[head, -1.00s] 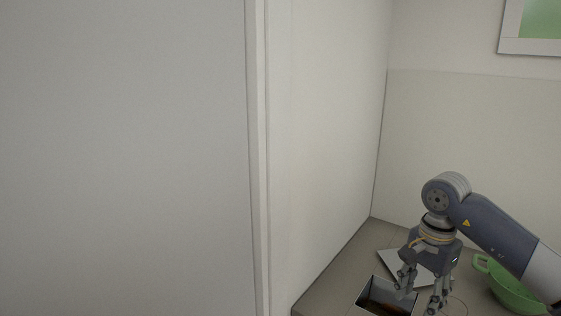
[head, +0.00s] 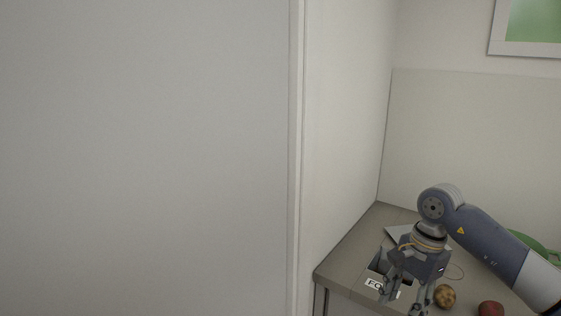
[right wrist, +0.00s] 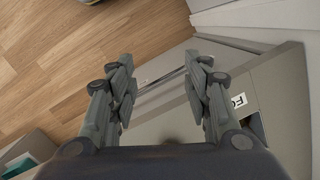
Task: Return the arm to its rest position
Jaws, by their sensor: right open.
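My right gripper (head: 405,293) hangs over the front part of the counter in the head view, fingers pointing down. In the right wrist view its two fingers (right wrist: 160,95) are apart with nothing between them, above the counter's edge and the floor. My right arm comes in from the right in the head view. My left gripper is in neither view.
A brown round item (head: 445,296), a red one (head: 490,309) and a green bowl (head: 527,241) are to the right. A tall pale panel (head: 150,160) fills the left.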

